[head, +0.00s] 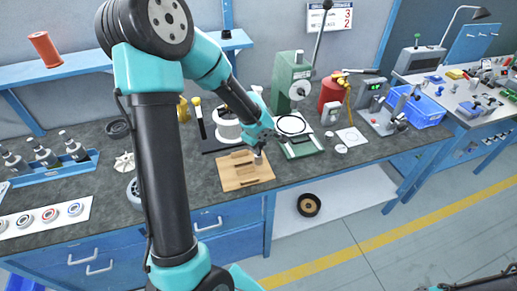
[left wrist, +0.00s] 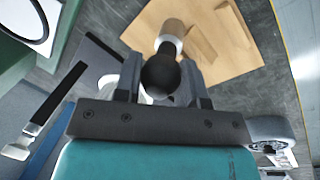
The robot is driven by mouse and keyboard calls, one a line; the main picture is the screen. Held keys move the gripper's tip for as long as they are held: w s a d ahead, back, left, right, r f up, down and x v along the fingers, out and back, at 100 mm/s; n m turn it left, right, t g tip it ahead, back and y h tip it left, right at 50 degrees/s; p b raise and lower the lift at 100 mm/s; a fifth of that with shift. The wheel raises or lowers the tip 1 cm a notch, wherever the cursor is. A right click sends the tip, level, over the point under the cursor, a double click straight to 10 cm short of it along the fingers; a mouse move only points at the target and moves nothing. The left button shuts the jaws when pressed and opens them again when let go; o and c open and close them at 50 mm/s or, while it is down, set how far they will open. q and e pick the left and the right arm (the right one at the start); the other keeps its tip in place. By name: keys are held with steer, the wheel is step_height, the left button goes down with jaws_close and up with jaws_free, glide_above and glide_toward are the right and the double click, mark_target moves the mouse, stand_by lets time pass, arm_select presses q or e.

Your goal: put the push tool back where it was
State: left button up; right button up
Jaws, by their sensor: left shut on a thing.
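My left gripper (head: 260,143) hangs over the light wooden board (head: 232,184) on the bench, near the board's upper right part. In the left wrist view my left gripper (left wrist: 161,68) is shut on the push tool (left wrist: 160,75), which has a round black knob, a pale collar and a brown end pointing away from me. The tool's lower end (head: 258,158) shows small below the fingers in the head view.
A white cylinder on a dark base (head: 226,126) is behind the board. A blue bottle rack (head: 55,168) is at left. The bench's front edge lies close to the board.

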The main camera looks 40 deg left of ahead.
arm_select(q)
steer(key=shift+f, duration=0.95)
steer(key=shift+f, duration=0.15)
steer(key=o, duration=1)
steer(key=shift+c, duration=0.2)
step_height(320, 180, up, 12)
steer(key=s, duration=0.2)
steer(key=shift+s, duration=0.15)
